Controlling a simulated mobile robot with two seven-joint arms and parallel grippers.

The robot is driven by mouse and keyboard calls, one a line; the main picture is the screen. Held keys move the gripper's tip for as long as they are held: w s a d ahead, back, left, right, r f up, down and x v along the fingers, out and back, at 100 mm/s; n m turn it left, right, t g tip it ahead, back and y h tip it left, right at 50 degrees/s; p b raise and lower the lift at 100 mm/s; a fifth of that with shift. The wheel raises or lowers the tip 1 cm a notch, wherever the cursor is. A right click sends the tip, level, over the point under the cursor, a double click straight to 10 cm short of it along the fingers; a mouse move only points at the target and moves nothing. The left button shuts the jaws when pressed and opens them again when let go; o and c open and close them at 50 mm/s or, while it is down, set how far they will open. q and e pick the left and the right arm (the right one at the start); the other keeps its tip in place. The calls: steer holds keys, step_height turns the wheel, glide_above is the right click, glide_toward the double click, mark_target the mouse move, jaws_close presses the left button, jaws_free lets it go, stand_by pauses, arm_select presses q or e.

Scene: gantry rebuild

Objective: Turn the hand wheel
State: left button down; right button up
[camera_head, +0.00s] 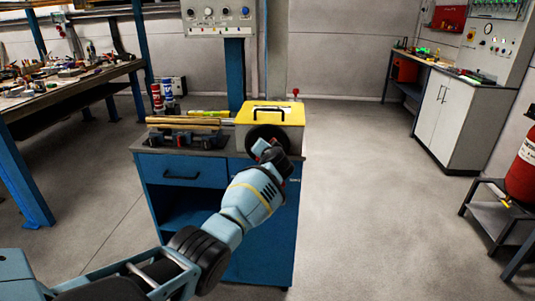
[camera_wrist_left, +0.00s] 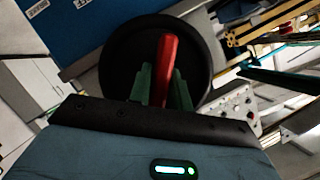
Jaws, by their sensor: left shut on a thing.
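The hand wheel (camera_head: 257,133) is a black disc on the front of a yellow-topped box (camera_head: 285,113) on the blue cabinet. In the left wrist view the wheel (camera_wrist_left: 120,60) fills the upper middle, with a red handle (camera_wrist_left: 168,55) standing out from it. My left gripper (camera_head: 272,153) reaches in front of the wheel and partly covers it. In the left wrist view its green fingers (camera_wrist_left: 163,78) lie on either side of the red handle and are shut on it. My right gripper is in neither view.
The blue cabinet (camera_head: 180,171) carries wooden strips (camera_head: 183,123) and tools left of the box. A cluttered workbench (camera_head: 65,85) stands at left. A white cabinet (camera_head: 452,120) and a red cylinder (camera_head: 522,165) stand at right. The floor right of the blue cabinet is clear.

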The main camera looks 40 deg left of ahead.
arm_select(q)
steer(key=shift+f+m+y+b, duration=0.2)
steer(key=shift+m+y+b, duration=0.4)
steer(key=shift+m, duration=0.7)
steer(key=shift+r, duration=0.1)
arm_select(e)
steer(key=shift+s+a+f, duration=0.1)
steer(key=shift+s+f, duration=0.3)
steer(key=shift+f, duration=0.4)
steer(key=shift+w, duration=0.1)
arm_select(q)
steer(key=c, duration=1.4)
jaws_free()
steer(key=shift+a, duration=0.1)
steer(key=shift+c, duration=0.2)
steer(key=shift+o, duration=0.4)
steer(key=shift+r, duration=0.1)
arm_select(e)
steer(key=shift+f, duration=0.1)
